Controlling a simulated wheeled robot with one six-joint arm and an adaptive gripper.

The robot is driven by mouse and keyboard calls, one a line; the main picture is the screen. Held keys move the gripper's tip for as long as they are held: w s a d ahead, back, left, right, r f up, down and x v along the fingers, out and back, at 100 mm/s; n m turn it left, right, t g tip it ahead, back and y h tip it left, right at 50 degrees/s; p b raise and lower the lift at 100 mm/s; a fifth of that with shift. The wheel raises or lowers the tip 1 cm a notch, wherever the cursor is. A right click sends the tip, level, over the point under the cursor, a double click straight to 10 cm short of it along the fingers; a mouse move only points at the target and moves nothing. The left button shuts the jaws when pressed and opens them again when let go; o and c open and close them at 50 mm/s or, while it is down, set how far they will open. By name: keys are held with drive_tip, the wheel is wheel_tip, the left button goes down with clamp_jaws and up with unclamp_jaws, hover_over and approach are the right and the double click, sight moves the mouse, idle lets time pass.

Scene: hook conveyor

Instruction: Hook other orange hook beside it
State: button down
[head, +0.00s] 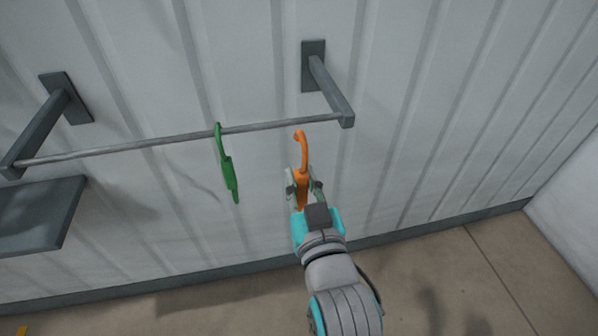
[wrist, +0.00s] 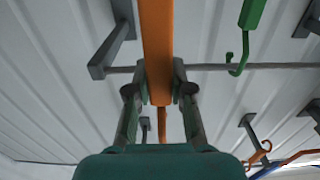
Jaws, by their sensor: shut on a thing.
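My gripper (head: 304,187) is shut on an orange hook (head: 301,175), held upright with its curved top (head: 299,136) just below the rail in the picture, near the rail's right end. I see no clear contact between that curve and the rail (head: 150,143). A green hook (head: 227,168) hangs on the rail to the left of the orange one. In the wrist view, the orange hook (wrist: 157,45) stands between the fingers (wrist: 158,92) and covers part of the rail (wrist: 215,67). The green hook (wrist: 247,25) is to its right there.
Grey wall brackets (head: 328,90) and (head: 45,125) carry the rail's ends. A dark shelf (head: 40,215) is at the left. In the wrist view, another orange hook-like piece (wrist: 258,155) and a blue bar (wrist: 268,170) show at lower right. The rail between green and orange hooks is bare.

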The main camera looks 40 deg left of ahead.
drive_tip(key=shift+v, duration=2.5)
